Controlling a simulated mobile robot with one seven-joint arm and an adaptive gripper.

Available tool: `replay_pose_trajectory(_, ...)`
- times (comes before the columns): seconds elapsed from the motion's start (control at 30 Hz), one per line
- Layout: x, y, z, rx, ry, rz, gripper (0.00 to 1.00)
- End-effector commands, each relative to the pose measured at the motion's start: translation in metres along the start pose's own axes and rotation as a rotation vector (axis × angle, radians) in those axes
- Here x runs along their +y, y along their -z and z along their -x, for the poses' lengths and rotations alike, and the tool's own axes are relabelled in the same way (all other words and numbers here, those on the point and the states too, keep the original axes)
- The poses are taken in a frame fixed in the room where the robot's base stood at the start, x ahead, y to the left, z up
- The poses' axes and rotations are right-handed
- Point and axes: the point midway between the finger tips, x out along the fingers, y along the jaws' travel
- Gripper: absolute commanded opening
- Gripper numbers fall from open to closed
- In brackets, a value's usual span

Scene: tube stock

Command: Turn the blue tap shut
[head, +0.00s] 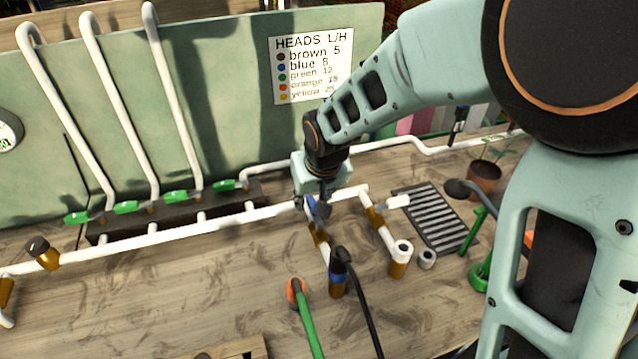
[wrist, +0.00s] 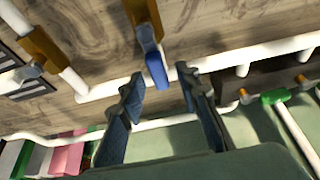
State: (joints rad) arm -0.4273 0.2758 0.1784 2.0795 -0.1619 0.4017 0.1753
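The blue tap has a brass body (head: 319,236) on a short white branch pipe. Its blue handle (wrist: 156,68) lies roughly in line with that branch in the wrist view. In the head view the handle is largely hidden by my gripper (head: 318,207). In the wrist view my gripper (wrist: 160,82) is open. Its two dark fingers stand one on each side of the handle's free end, with a visible gap on both sides. I cannot tell how far the fingertips are above the handle.
A white-handled tap (head: 397,202) sits on the branch to the right. Several green taps (head: 176,196) line the dark block at left. A black hose on a blue-banded fitting (head: 338,277) and a green hose (head: 306,325) stand in front. A sign board (head: 311,66) is behind.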

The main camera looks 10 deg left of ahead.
Motion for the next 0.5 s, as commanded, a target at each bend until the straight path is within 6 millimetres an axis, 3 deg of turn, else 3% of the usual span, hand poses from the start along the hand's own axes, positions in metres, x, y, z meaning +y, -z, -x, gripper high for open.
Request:
replay_pose_trajectory(0.2,0.0001,0.0001,-0.0002,0.000,0.000,0.000,0.30)
replay_pose_trajectory(0.5,0.0001,0.0000,0.0000,0.000,0.000,0.000,0.00)
